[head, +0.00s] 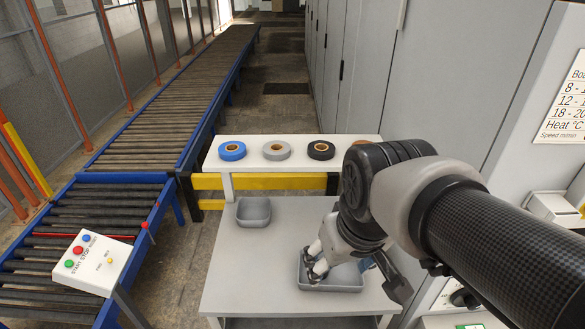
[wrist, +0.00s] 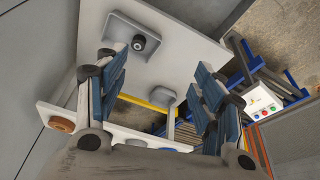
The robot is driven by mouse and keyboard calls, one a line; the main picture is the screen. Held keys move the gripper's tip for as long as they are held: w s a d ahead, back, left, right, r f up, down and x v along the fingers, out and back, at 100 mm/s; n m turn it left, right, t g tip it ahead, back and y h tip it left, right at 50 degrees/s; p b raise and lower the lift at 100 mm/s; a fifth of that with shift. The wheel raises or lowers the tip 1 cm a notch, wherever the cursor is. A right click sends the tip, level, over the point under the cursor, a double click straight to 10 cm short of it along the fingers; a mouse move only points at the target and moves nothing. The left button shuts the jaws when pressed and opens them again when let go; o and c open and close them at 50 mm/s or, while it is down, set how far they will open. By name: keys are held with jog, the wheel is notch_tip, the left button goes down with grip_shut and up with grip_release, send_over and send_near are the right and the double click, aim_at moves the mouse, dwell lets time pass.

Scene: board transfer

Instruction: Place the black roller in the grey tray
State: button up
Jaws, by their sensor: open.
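The black roller (wrist: 147,43) shows in the wrist view as a dark, round piece with a pale centre. It appears to sit inside the larger grey tray (wrist: 120,28), near one side. In the head view this tray (head: 346,278) is on the table under my gripper (head: 315,264), which hides the roller there. My gripper also frames the wrist view (wrist: 157,66), its two blue-padded fingers spread wide with nothing held between them. The roller is beyond the fingertips and apart from them.
A smaller grey bin (head: 253,213) stands empty on the table (head: 240,270) at the back left. A white shelf (head: 290,160) behind holds blue (head: 232,151), grey (head: 277,151) and black (head: 321,151) tape rolls. A roller conveyor (head: 130,160) and a button box (head: 89,262) are at left.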

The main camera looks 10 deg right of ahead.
jog(key=s+t, duration=0.1)
jog(key=s, duration=0.6)
jog(key=shift+s+a+f, duration=0.2)
jog(key=shift+s+a, duration=0.15)
jog(key=shift+a, duration=0.05)
